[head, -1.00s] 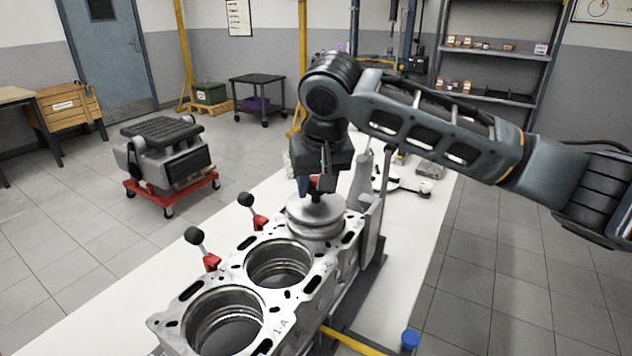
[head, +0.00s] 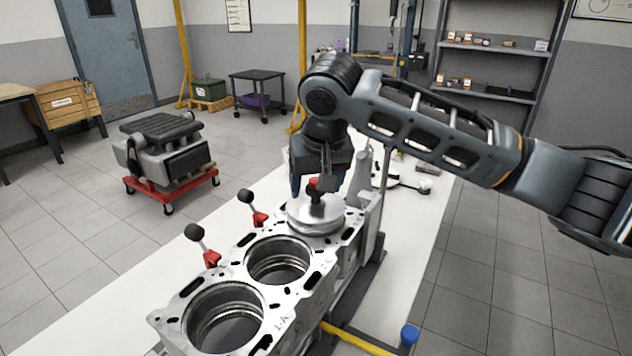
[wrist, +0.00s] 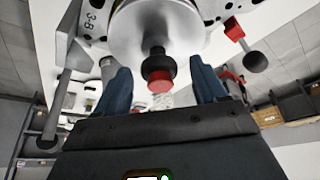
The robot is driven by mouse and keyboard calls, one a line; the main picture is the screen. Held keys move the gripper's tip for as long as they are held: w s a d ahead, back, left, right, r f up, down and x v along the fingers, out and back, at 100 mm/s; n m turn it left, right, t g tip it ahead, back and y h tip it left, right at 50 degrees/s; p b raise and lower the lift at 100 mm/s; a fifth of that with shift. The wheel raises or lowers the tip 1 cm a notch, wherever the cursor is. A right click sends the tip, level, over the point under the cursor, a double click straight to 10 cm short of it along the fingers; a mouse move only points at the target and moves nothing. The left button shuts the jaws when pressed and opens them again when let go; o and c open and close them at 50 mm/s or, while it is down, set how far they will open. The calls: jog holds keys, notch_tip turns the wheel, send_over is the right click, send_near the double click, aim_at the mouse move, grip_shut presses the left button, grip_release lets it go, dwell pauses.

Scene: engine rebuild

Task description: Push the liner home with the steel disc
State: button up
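The engine block (head: 305,285) stands on the white bench with two open bores toward me. The steel disc (head: 316,212) lies over the far bore, marked 3-B in the wrist view, where the disc (wrist: 153,32) shows large. Its dark handle has a red tip (wrist: 160,84). The liner is hidden beneath the disc, so I cannot tell how deep it sits. My gripper (wrist: 160,82) is open, with its blue fingers on either side of the handle and a gap on each side. It also shows above the disc in the head view (head: 312,186).
Two red clamps with black knobs (head: 209,257) (head: 258,217) stand along the block's left edge. A grey upright plate (head: 372,215) rises close at the block's right. A blue-capped item (head: 409,336) stands near the bench's right edge. The left bench strip is clear.

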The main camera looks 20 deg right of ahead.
jog(key=v, duration=0.7)
jog(key=shift+s+r+b, duration=0.2)
jog(key=shift+r+b, duration=0.1)
jog(key=shift+r, duration=0.05)
